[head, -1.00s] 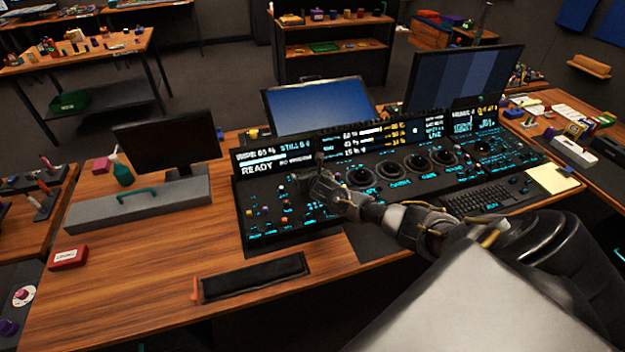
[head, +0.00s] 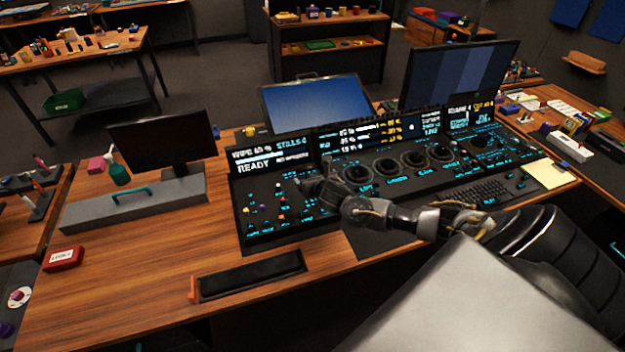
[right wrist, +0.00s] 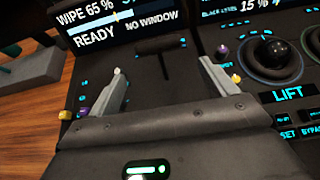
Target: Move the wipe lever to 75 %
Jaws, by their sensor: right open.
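The wipe lever (right wrist: 162,45) shows in the right wrist view as a dark T-shaped handle on the black panel (right wrist: 140,85). The panel's display (right wrist: 95,30) reads "WIPE 65 %", "READY" and "NO WINDOW". My right gripper (right wrist: 162,70) is open, one finger to each side of the lever and a visible gap on both sides. The lever's handle lies near the level of the fingertips in the picture; I cannot tell the depth between them. In the head view my right gripper (head: 308,184) is over the panel's left part and largely hides the lever. My left gripper is not in view.
Several trackballs (head: 358,174) sit right of my right gripper, with a keyboard (head: 487,192) beyond. Small coloured knobs (head: 262,210) stand on the panel's left. A grey box with a teal handle (head: 135,203) is further left.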

